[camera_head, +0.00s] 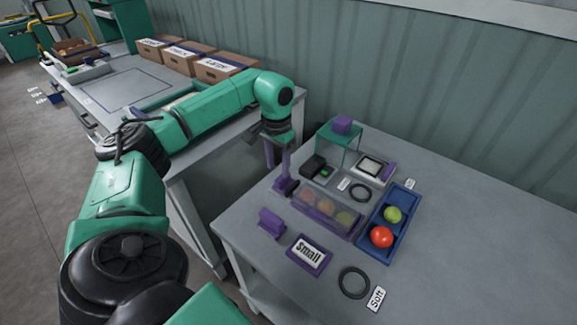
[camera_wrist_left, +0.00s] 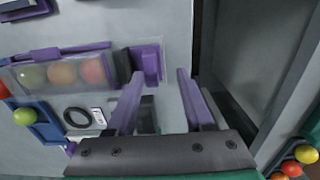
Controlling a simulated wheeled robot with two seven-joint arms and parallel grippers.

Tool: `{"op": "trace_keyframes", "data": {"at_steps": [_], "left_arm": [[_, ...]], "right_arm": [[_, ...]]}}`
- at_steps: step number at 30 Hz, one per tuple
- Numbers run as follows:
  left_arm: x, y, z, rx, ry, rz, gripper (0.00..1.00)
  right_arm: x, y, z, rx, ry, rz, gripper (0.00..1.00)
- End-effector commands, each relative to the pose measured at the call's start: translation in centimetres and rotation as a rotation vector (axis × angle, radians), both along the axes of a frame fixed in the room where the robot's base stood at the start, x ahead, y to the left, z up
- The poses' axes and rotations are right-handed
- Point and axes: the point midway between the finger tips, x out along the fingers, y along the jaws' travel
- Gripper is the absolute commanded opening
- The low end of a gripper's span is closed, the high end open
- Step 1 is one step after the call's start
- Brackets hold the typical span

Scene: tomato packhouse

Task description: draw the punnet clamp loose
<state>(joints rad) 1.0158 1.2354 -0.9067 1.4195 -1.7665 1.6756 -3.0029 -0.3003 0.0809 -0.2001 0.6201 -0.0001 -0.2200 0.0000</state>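The clear punnet (camera_head: 326,211) holds several tomatoes in a purple-edged holder on the right table; it also shows in the left wrist view (camera_wrist_left: 58,72). At its near-gripper end sits a dark block (camera_wrist_left: 123,65) with a purple block (camera_wrist_left: 149,63) beside it, which looks like the punnet clamp. The clamp appears closed up against the punnet's end. My left gripper (camera_head: 278,170) points down just above that end. In the left wrist view its two purple fingers (camera_wrist_left: 160,92) are apart with nothing between them, short of the purple block. My right gripper is not in view.
A blue tray (camera_head: 371,243) with red and green tomatoes lies right of the punnet. A purple bracket (camera_head: 270,223), a "Small" card (camera_head: 309,252), black rings (camera_head: 354,282) and a green clear-sided box (camera_head: 338,148) stand around. Labelled cartons (camera_head: 219,68) are on the other table.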

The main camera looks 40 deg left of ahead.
Motion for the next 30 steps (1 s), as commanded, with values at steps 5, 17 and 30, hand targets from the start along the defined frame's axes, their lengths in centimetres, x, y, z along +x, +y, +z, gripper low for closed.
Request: {"op": "trace_keyframes", "data": {"at_steps": [5, 17, 30], "left_arm": [[0.0, -0.1, -0.1, -0.001, 0.0, -0.001, 0.53], [0.0, -0.1, 4.5, -0.002, 0.0, -0.002, 0.53], [0.0, -0.1, 6.9, -0.002, 0.0, -0.003, 0.53]], "right_arm": [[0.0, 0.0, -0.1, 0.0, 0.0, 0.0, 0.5], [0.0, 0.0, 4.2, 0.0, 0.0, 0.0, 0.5], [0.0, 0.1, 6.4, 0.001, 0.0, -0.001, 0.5]]}}
